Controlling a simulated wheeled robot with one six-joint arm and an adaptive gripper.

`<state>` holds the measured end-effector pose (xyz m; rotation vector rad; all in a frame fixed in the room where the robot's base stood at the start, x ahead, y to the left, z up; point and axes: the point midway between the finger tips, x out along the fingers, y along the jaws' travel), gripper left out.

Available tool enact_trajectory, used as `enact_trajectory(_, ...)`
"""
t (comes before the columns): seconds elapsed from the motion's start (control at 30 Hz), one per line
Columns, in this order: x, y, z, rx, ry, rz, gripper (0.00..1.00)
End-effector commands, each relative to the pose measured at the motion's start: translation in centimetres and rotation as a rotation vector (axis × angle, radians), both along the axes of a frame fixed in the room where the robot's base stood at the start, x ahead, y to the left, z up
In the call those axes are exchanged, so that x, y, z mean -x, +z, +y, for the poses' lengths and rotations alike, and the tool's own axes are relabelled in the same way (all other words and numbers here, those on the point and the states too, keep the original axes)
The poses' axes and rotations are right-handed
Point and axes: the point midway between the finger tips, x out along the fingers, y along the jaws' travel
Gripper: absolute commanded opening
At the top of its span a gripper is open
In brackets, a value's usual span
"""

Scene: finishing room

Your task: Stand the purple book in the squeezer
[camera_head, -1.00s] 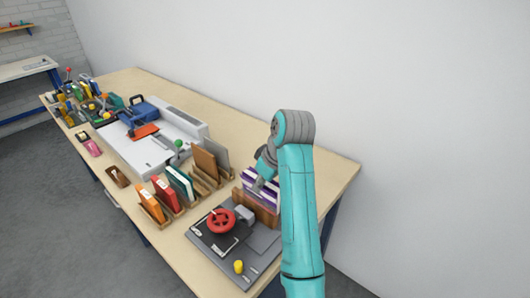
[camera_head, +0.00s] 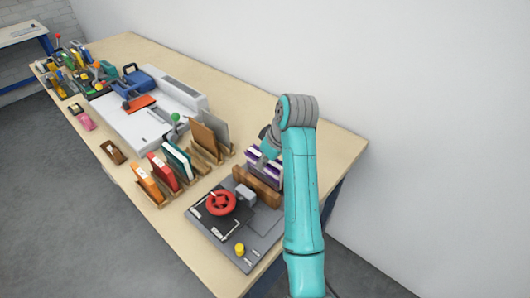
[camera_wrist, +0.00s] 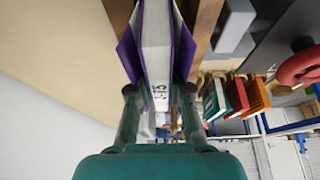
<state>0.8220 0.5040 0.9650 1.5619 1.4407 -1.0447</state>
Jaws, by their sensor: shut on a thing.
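The purple book (camera_wrist: 161,70), with white page edges and a dark printed mark, is upright in the wrist view. My gripper (camera_wrist: 159,95) is shut on its near end, one finger on each side. In the head view the book (camera_head: 253,152) is partly hidden by my arm. The squeezer (camera_head: 222,225) is a dark grey base with a red handwheel and brown wooden jaws (camera_head: 257,187). The book is at the wooden jaws, and brown wood (camera_wrist: 205,28) shows on both sides of it. Whether its bottom touches the base is hidden.
Orange, red and green books (camera_head: 164,172) stand in wooden holders left of the squeezer, with brown and grey boards (camera_head: 205,139) behind. A yellow knob (camera_head: 239,249) sits on the base's front. A white machine (camera_head: 130,122) is farther left. The wall is behind the table.

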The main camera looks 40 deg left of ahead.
Motion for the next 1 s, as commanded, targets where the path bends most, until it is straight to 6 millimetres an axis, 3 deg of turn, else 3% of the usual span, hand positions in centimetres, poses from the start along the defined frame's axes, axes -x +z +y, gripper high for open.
enact_trajectory(0.23,0.15,-0.82,-0.15,-0.001,0.001,-0.002,0.00)
enact_trajectory(1.0,0.19,-0.88,-0.27,-0.001,0.002,-0.001,0.00)
